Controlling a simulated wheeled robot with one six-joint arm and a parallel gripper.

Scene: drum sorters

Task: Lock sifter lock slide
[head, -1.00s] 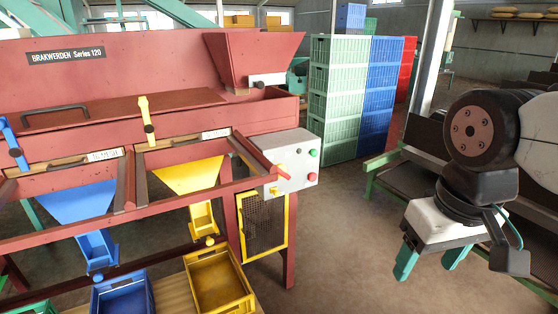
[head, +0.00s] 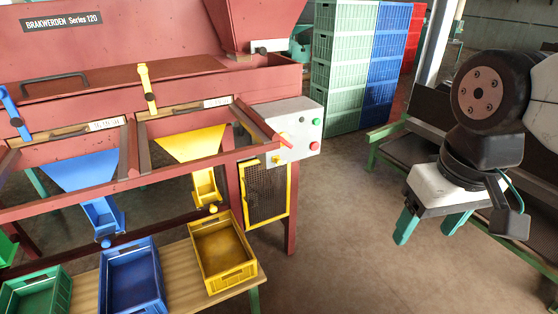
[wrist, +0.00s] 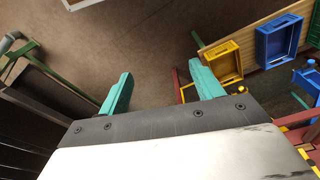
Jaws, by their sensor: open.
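The red sifter machine (head: 160,60) labelled BRAKWERDEN Series 120 fills the left of the head view. A yellow lever (head: 147,85) stands upright above the yellow chute (head: 190,147). A blue lever (head: 14,112) stands tilted above the blue chute (head: 85,172). A slide part with a white block (head: 268,46) shows under the hopper; I cannot tell which part is the lock slide. My gripper (head: 433,228) is open and empty, pointing down at the right, well apart from the machine. Its teal fingers also show in the wrist view (wrist: 161,90).
Yellow (head: 250,268), blue (head: 158,301) and green (head: 66,300) crates stand on a low wooden bench below. Crate stacks (head: 340,80) stand behind. Floor between machine and gripper is clear.

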